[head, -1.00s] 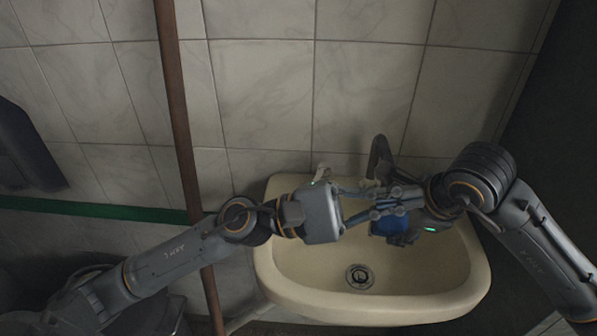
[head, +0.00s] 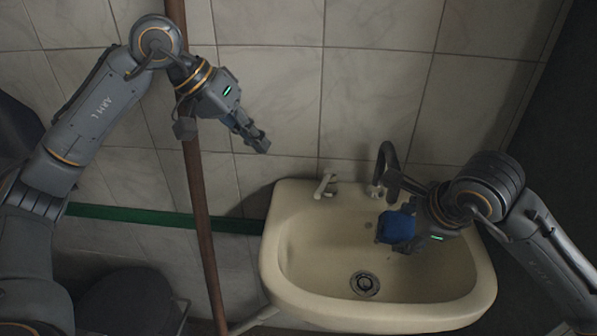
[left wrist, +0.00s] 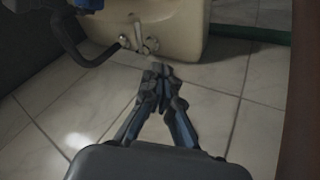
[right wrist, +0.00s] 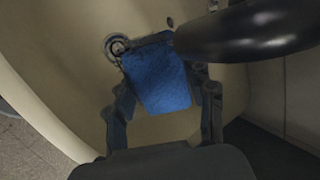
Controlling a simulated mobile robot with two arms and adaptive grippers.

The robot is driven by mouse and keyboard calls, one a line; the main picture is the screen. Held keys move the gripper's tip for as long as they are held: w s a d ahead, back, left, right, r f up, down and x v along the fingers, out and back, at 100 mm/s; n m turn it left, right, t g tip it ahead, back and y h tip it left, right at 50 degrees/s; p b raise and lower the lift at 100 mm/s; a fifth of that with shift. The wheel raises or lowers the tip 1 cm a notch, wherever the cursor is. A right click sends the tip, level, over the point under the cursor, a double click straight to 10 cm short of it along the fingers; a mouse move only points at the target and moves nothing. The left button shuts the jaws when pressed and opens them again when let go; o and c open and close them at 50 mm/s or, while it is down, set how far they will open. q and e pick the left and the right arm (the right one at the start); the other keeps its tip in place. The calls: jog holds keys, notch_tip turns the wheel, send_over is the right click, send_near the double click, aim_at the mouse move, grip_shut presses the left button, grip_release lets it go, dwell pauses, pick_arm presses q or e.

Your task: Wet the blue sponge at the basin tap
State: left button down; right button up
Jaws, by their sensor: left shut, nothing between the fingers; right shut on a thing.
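The blue sponge (head: 394,227) is held by my right gripper (head: 408,226) over the basin, just below the curved dark tap spout (head: 386,158). In the right wrist view the sponge (right wrist: 157,82) sits between both fingers, with the spout (right wrist: 245,35) passing close above it. The cream basin (head: 300,300) is fixed to the tiled wall. A pale tap handle (head: 325,186) stands on its back left rim. I cannot make out a water stream. My left gripper (head: 262,146) is shut and empty, up in front of the wall, left of the handle; its closed fingertips show in the left wrist view (left wrist: 160,70).
A brown vertical pipe (head: 196,220) and a green stripe (head: 160,217) run along the wall at left. The drain (head: 365,284) lies in the basin floor. A dark wall stands close on the right. The space above the basin's left half is clear.

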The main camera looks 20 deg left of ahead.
aim_at(321, 189)
pick_arm(q)
jog(key=x, duration=1)
jog(key=shift+d+f, duration=0.1)
jog(key=shift+f, duration=0.05)
jog(key=shift+d+f, duration=0.1)
jog(key=shift+d, duration=1.1)
jog(key=shift+d+f, duration=0.1)
jog(key=shift+d, duration=0.45)
jog(key=shift+d, duration=0.1)
jog(key=shift+s+d, duration=0.25)
jog(key=shift+d, duration=0.95)
jog(key=shift+a, duration=0.1)
